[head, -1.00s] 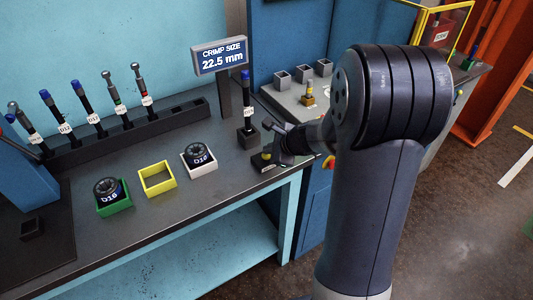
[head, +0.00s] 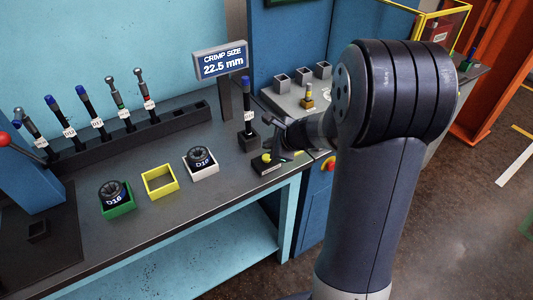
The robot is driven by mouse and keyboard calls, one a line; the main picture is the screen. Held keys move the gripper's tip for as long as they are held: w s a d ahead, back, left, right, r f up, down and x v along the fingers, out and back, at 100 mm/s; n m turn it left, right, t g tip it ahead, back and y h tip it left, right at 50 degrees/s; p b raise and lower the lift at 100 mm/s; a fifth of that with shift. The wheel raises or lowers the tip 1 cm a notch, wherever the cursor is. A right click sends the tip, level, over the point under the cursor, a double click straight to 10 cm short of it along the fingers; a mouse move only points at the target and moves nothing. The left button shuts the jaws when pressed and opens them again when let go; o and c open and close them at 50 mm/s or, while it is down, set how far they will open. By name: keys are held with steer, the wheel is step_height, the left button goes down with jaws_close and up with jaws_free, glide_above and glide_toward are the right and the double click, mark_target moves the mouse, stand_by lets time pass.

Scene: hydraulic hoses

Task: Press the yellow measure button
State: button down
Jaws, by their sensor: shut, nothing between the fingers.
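The yellow measure button (head: 266,157) sits on a small dark box (head: 262,168) near the bench's front right edge. My gripper (head: 272,151) is shut and empty, right at the button and partly in front of it. I cannot tell whether its fingertips touch the button. The display (head: 220,61) above the bench reads "CRIMP SIZE 22.5 mm". A blue-topped hose (head: 247,105) stands upright in a dark block behind the gripper.
Green (head: 122,210), yellow (head: 160,182) and white (head: 214,170) trays stand left of the gripper; the green and white ones hold dies. Several hoses stand in a rack (head: 140,138) behind. Grey cups (head: 300,76) and a brass fitting (head: 308,98) are at right.

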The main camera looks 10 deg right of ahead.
step_height(320, 180, up, 3)
steer(key=shift+r+p, duration=0.15)
steer(key=shift+p, duration=0.9)
